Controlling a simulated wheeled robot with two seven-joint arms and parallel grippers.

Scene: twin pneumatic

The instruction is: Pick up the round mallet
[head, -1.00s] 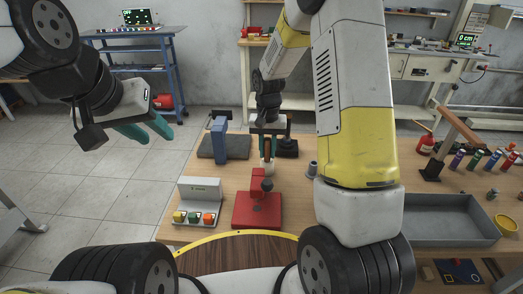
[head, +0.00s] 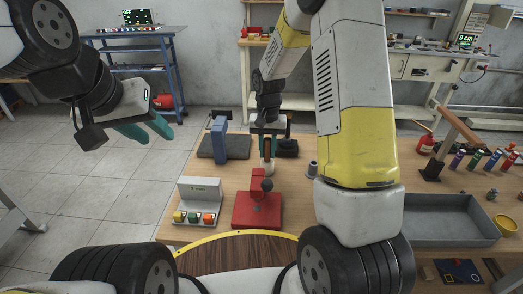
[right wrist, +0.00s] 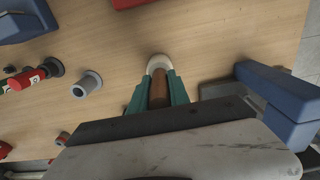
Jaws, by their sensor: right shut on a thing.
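The round mallet shows as a brown handle (right wrist: 159,92) with a pale rounded end (right wrist: 159,64) in the right wrist view. My right gripper (right wrist: 158,85) is shut on the brown handle, one teal finger on each side. In the head view my right gripper (head: 267,147) is over the far part of the wooden table, with the brown handle upright between its fingers. I cannot tell whether the mallet touches the table. My left gripper (head: 147,130) is open and empty, off to the left above the tiled floor.
A blue stand (head: 219,138) is left of my right gripper, with a black base (head: 288,148) to its right. Nearer are a red block device (head: 257,206) and a button box (head: 198,203). A small grey spool (head: 312,169) and a grey tray (head: 440,232) are to the right.

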